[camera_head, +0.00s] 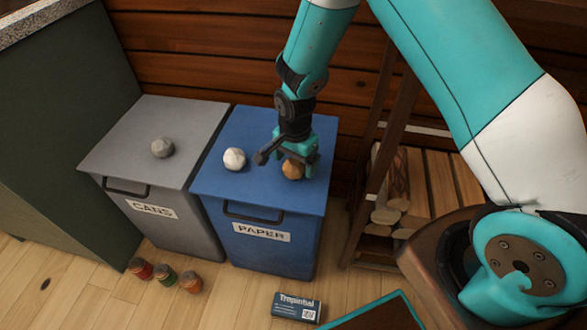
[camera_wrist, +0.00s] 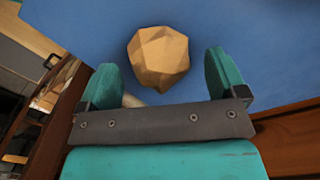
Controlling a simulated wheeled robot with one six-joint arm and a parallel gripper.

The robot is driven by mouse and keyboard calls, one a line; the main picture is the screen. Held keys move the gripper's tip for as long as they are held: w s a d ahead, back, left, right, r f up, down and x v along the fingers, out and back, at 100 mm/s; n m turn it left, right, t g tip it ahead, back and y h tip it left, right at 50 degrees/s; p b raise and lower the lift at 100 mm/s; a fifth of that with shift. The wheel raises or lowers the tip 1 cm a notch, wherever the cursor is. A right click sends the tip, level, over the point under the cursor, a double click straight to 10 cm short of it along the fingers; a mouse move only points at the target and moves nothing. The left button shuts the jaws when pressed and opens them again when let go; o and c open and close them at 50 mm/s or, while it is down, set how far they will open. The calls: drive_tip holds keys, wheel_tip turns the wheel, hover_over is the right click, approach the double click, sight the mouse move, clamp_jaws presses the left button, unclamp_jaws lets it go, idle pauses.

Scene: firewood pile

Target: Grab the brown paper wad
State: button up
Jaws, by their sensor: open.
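The brown paper wad (camera_head: 292,169) sits on the blue lid of the PAPER bin (camera_head: 313,199), towards its right side. In the wrist view the wad (camera_wrist: 158,57) is a faceted tan lump just beyond the fingertips and roughly centred between them. My gripper (camera_head: 298,163) is above and right at the wad, pointing down, with its teal fingers open. In the wrist view the two fingers of my gripper (camera_wrist: 170,75) are apart, with a clear gap between them. I cannot tell if a finger touches the wad.
A white wad (camera_head: 234,159) lies left on the same lid. A grey wad (camera_head: 162,147) lies on the grey CANS bin (camera_head: 120,155). Several small cans (camera_head: 165,276) and a Tropinhal box (camera_head: 297,306) are on the floor. A wooden log rack (camera_head: 430,180) stands to the right, a plank wall behind.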

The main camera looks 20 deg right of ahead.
drive_tip(key=shift+f, duration=0.95)
drive_tip(key=shift+c, duration=0.4)
drive_tip(key=c, duration=0.9)
drive_tip(key=shift+r, duration=0.1)
